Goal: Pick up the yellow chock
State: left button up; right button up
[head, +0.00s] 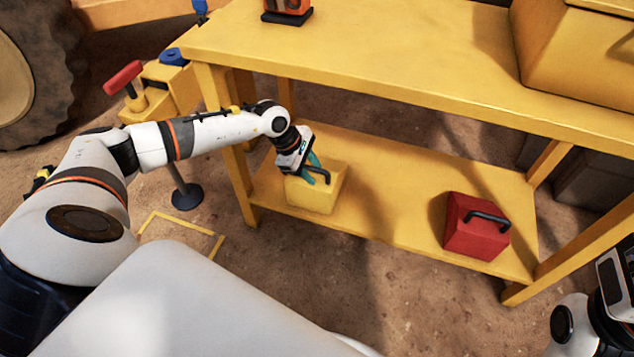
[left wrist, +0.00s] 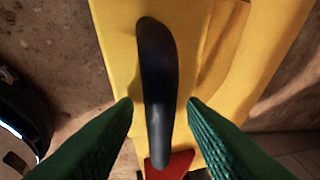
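The yellow chock (head: 313,196) sits on the lower shelf of the yellow table, near its left end. It has a black handle (head: 320,173) on top. My left gripper (head: 313,172) is at the chock's handle. In the left wrist view the black handle (left wrist: 157,90) lies between the two green fingers (left wrist: 160,120), with a gap visible on each side, so the gripper is open around it. The chock's yellow top (left wrist: 120,50) shows beneath. My right gripper is not clearly seen; only part of my right arm shows at the lower right.
A red chock (head: 477,227) with a black handle sits on the right of the lower shelf (head: 390,200). The tabletop (head: 400,62) overhangs the shelf. A red-handled yellow device (head: 140,95) stands left of the table. The shelf between the chocks is clear.

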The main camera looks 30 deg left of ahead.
pick_arm(q)
jog(key=shift+c, duration=0.6)
grip_shut()
dwell(0.7)
jog(key=shift+w+r, duration=0.1)
jog(key=shift+r, duration=0.1)
